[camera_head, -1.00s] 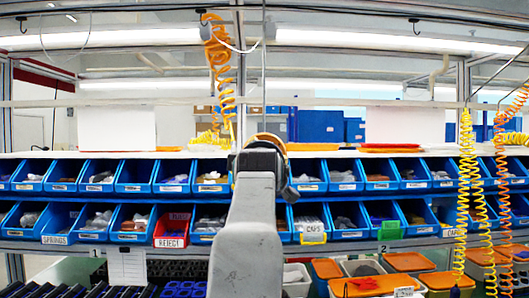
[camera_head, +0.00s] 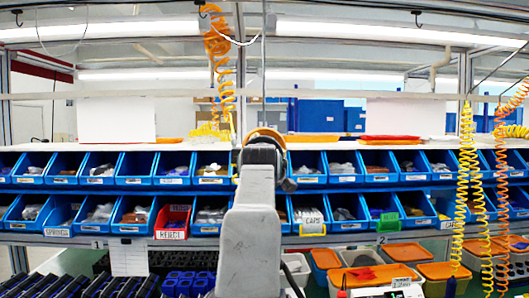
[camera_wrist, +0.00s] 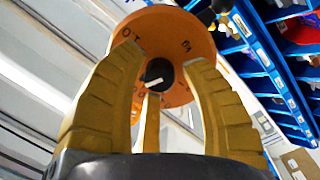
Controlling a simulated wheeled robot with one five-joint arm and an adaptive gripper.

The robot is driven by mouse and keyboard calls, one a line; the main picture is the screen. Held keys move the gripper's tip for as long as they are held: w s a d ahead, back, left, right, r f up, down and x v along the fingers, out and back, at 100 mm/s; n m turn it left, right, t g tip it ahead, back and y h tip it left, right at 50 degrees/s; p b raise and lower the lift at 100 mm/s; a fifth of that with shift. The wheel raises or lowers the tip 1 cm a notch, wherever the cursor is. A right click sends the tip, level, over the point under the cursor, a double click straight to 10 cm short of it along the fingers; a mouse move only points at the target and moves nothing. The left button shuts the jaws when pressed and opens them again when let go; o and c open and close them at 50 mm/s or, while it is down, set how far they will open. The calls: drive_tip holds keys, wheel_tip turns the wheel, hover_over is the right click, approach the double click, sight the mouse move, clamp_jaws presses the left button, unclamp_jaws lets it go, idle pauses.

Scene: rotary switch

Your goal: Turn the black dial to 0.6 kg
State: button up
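The black dial (camera_wrist: 159,73) is a small round knob with a white pointer mark, at the centre of an orange disc (camera_wrist: 172,32) with dark markings I cannot read fully. My gripper (camera_wrist: 165,56) has thick yellow-brown fingers. They are spread open, one on each side of the dial in the wrist view, with a thin third finger below it. I cannot tell whether any finger touches the dial or the disc. In the head view my arm hides the dial and most of the gripper; only an orange arc shows above the wrist.
Two rows of blue bins (camera_head: 295,171) run across the back, with a red REJECT bin (camera_head: 173,222) at left. Orange-lidded boxes (camera_head: 404,252) stand at lower right. Coiled yellow (camera_head: 467,175) and orange hoses hang at right, and another orange coil (camera_head: 219,70) hangs near the middle.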

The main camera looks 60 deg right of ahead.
clamp_jaws()
drive_tip(key=shift+n+b, duration=0.4)
drive_tip(key=shift+n, duration=1.6)
drive_tip(key=shift+a, duration=0.1)
drive_tip(key=shift+o, duration=1.3)
unclamp_jaws()
drive_tip(key=v, duration=1.2)
drive_tip(key=shift+f, duration=0.3)
